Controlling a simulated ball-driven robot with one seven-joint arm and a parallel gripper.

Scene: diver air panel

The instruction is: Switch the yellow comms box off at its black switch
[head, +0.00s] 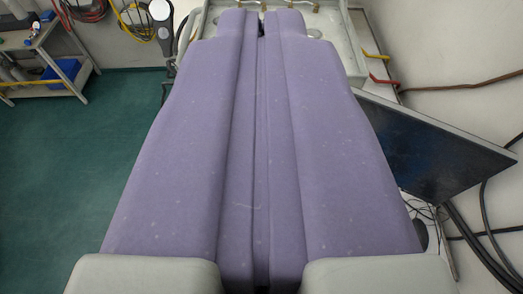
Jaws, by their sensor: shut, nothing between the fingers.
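My gripper (261,20) fills the middle of the head view with two long purple fingers. They are shut side by side, with only a thin dark seam between them and nothing held. The fingertips reach over a pale panel (343,38) at the top of the view. No yellow comms box and no black switch can be made out; the fingers hide much of the panel. A small dark patch shows between the tips, too small to identify.
Brass fittings (315,6) line the panel's far side. A yellow lever (375,55) and a red lever (384,82) stick out at its right. A dark screen (435,145) and black cables (487,232) lie right. A shelf (38,38) stands left; green floor is clear.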

